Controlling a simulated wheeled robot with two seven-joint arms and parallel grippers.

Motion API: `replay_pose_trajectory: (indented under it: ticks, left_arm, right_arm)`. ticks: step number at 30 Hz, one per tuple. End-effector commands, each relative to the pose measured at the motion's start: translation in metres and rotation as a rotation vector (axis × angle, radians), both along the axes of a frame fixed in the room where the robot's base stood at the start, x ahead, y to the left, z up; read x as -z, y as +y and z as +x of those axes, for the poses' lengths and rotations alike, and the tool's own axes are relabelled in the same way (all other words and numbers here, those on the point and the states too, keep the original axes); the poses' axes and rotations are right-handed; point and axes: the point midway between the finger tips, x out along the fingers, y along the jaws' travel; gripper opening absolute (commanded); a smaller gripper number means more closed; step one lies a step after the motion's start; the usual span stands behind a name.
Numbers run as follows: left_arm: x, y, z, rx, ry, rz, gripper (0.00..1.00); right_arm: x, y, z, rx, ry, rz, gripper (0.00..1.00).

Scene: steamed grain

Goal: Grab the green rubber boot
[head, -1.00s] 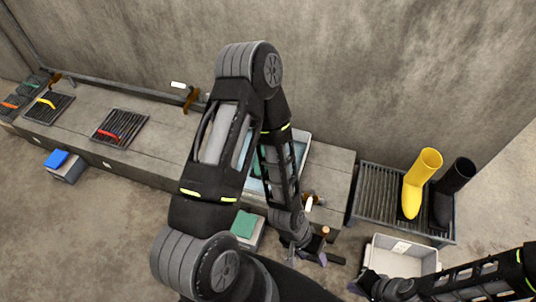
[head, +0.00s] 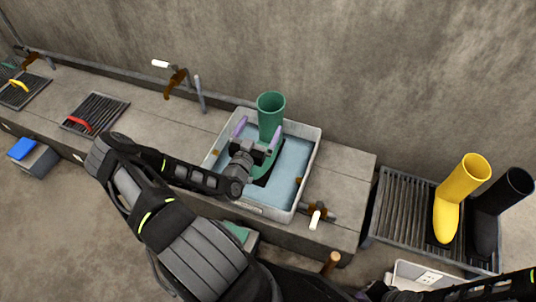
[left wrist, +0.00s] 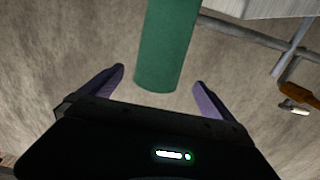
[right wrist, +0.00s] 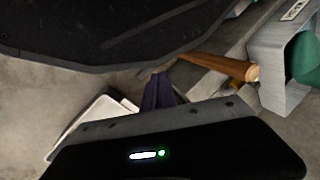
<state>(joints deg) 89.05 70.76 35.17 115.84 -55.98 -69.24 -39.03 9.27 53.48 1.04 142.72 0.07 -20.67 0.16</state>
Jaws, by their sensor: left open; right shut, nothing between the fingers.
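The green rubber boot (head: 271,112) stands in a grey basin (head: 314,160) of water on the long bench. My left gripper (head: 257,131) is open over the basin, with one purple finger to each side of the boot's shaft in the head view. In the left wrist view the green shaft (left wrist: 167,45) shows between and beyond the spread fingers (left wrist: 160,80); I cannot tell whether they touch it. The boot's foot is partly hidden behind the gripper. My right gripper (right wrist: 160,90) is shut and empty, low near the floor.
A yellow boot (head: 459,195) and a black boot (head: 491,215) stand on a rack (head: 395,215) at the right. A tap with a white handle (head: 315,219) is at the basin's front right. A wooden handle (right wrist: 220,66) is near my right gripper.

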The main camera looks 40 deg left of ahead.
Motion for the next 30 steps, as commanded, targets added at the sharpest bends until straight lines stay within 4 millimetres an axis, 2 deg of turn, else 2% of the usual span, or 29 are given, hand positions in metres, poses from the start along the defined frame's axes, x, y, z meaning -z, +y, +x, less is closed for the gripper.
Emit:
replay_pose_trajectory:
  ticks: [9,17,26,30]
  left_arm:
    - [-0.001,0.001,0.001,-0.002,-0.002,0.002,1.00]
    - [0.000,0.007,0.023,-0.001,-0.002,0.001,1.00]
    - [-0.001,0.008,0.025,-0.001,0.000,0.000,1.00]
    - [0.001,0.010,0.033,-0.002,-0.002,0.001,1.00]
  right_arm:
    - [-0.001,0.000,0.000,0.000,0.000,0.000,0.00]
    - [0.005,-0.001,0.001,0.003,-0.002,-0.002,0.00]
    - [0.005,-0.001,0.001,0.003,-0.003,-0.002,0.00]
    - [0.009,-0.002,0.002,0.005,-0.003,-0.003,0.00]
